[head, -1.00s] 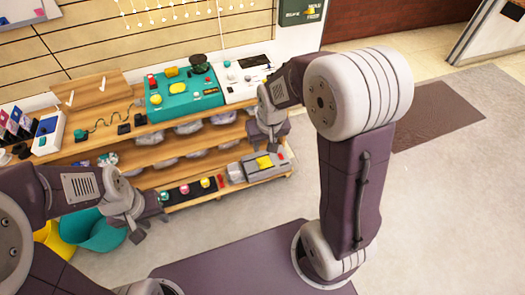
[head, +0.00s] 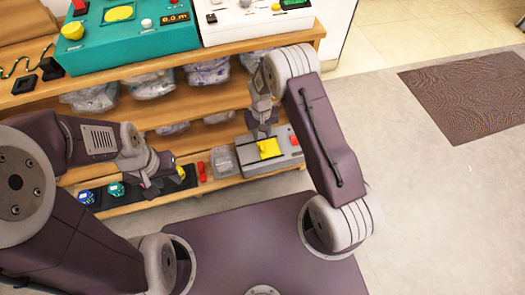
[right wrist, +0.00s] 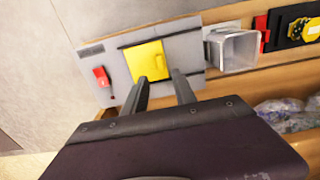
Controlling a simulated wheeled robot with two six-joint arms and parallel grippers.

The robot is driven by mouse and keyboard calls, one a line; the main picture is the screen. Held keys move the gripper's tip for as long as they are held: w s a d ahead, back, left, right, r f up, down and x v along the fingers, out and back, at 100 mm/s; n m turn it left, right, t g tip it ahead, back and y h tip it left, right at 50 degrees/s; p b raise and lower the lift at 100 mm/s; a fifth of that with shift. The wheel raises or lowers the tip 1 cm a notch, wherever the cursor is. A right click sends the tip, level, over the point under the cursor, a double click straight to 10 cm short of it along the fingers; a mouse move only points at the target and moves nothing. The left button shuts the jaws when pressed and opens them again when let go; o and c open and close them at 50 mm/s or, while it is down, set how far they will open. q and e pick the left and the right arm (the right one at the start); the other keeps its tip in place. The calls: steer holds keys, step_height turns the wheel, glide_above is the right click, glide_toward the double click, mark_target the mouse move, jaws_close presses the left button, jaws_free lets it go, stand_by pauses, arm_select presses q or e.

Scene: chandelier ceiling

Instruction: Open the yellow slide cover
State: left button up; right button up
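The yellow slide cover (head: 269,148) is on a grey panel box (head: 250,164) on the lowest shelf. My right gripper (head: 263,130) is over the cover. In the right wrist view its two fingers (right wrist: 160,76) are apart with nothing between them, tips near the handle; contact cannot be told. My left gripper (head: 160,182) hangs over the shelf's left part, and its finger opening is unclear.
A red switch (right wrist: 102,76) is on the same panel. A clear square container (head: 223,160) and a red part (head: 201,171) stand beside the box. Coloured knobs (head: 116,189) lie further left. Shelves with bagged items (head: 150,84) are above.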

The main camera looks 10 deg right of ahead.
mark_target(262, 147)
arm_select(q)
steer(key=shift+w+f, duration=0.1)
steer(key=shift+f, duration=0.15)
arm_select(e)
steer(key=shift+f, duration=0.3)
